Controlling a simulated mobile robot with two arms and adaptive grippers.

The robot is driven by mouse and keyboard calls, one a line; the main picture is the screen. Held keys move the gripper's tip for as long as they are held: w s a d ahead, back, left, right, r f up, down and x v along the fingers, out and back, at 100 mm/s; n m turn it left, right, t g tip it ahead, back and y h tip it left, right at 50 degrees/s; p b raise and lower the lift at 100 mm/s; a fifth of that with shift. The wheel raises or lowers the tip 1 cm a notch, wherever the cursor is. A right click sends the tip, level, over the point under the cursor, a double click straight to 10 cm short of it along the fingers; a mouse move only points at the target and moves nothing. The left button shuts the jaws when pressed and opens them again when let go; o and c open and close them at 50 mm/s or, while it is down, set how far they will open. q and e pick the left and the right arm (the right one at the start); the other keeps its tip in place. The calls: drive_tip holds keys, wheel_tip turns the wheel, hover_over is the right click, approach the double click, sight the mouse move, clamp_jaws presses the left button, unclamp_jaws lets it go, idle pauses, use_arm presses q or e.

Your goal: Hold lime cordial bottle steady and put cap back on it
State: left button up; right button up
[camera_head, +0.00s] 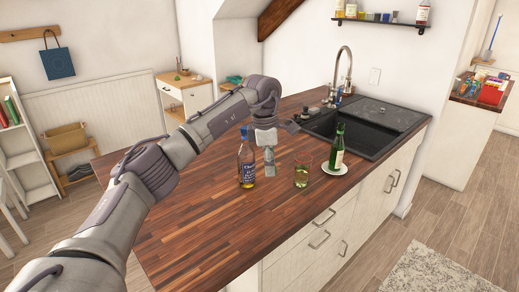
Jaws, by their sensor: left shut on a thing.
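My left gripper (270,168) hangs fingers down over the wooden counter (210,225). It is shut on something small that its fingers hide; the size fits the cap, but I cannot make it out. Just left of it stands an upright bottle (247,168) with a dark blue label, amber contents and a blue top. To the right, a green bottle (338,150) stands upright on a white saucer (330,170); whether its mouth is open is too small to tell. I cannot read which label says lime cordial. My right gripper is out of view.
A glass (302,175) with yellow-green liquid stands between my left gripper and the green bottle. Behind are a black sink (352,135) and a tall tap (345,70). The counter's front left is clear.

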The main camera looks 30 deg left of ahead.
use_arm(q)
drive_tip(key=s+d+f+m+g+b, duration=0.1)
drive_tip(key=s+d+f+m+b, duration=0.5)
drive_tip(key=s+f+m, duration=0.6)
drive_tip(key=s+d+f+m+g+b, duration=0.1)
drive_tip(key=s+d+f+m+b, duration=0.5)
drive_tip(key=s+f+m, duration=0.6)
drive_tip(key=shift+s+d+f+y+b, duration=0.15)
drive_tip(key=shift+s+d+y+b, duration=0.25)
drive_tip(key=shift+s+d, duration=0.6)
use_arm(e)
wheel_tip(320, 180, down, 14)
use_arm(q)
drive_tip(key=shift+w+d, duration=0.25)
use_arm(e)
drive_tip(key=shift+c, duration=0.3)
